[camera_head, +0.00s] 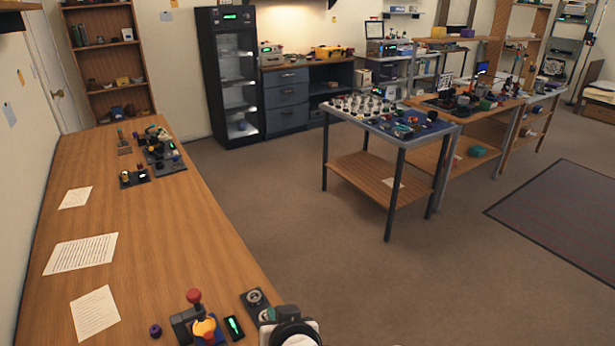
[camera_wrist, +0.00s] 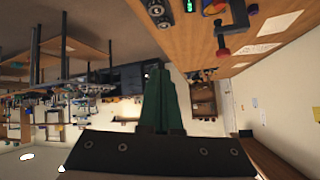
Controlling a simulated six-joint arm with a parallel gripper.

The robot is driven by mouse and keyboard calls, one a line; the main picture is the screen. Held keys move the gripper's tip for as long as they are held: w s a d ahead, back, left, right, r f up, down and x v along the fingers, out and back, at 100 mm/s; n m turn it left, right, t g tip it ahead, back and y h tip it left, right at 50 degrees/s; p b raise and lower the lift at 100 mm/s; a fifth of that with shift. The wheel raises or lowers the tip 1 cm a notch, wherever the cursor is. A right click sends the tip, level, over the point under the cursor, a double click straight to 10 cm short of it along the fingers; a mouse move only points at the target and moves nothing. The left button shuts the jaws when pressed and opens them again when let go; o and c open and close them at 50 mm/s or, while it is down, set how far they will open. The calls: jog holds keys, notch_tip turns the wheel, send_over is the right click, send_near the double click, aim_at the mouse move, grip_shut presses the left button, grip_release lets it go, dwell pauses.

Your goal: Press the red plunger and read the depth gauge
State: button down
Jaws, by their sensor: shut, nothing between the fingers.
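The red plunger (camera_head: 193,296) stands upright on a dark device near the front end of the long wooden bench. An orange-yellow part sits at its base. In the wrist view the red plunger (camera_wrist: 223,52) shows at upper right, apart from my gripper. A small dark box with a lit green display (camera_head: 234,327), seemingly the depth gauge, stands just right of it; its reading is too small to make out. My gripper (camera_wrist: 158,72) has green fingers, shut and empty. In the head view, only part of my arm shows at the bottom, right of the devices.
A dark block with round dials (camera_head: 255,298) stands between the display and my arm. A small purple knob (camera_head: 155,330) lies left of the plunger. White paper sheets (camera_head: 80,253) lie on the bench (camera_head: 150,220). More devices stand at its far end.

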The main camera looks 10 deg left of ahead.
jog(key=s+a+n+t+y, duration=0.1)
jog(key=a+n+y, duration=0.1)
jog(key=a, duration=0.4)
jog(key=s+a+r+n+t+y, duration=0.1)
jog(key=s+a+n+y, duration=0.1)
jog(key=a, duration=0.4)
jog(key=shift+a+n+y, duration=0.15)
jog(key=shift+n+y, duration=0.35)
jog(key=shift+y, duration=0.1)
jog(key=shift+r, duration=0.1)
send_over(195, 296)
notch_tip(195, 296, down, 2)
jog(key=f, duration=0.1)
jog(key=shift+s+d+f, duration=0.3)
jog(key=shift+f, duration=0.3)
jog(key=shift+s+d+f, duration=0.25)
jog(key=shift+f, duration=0.85)
jog(key=shift+f, duration=0.1)
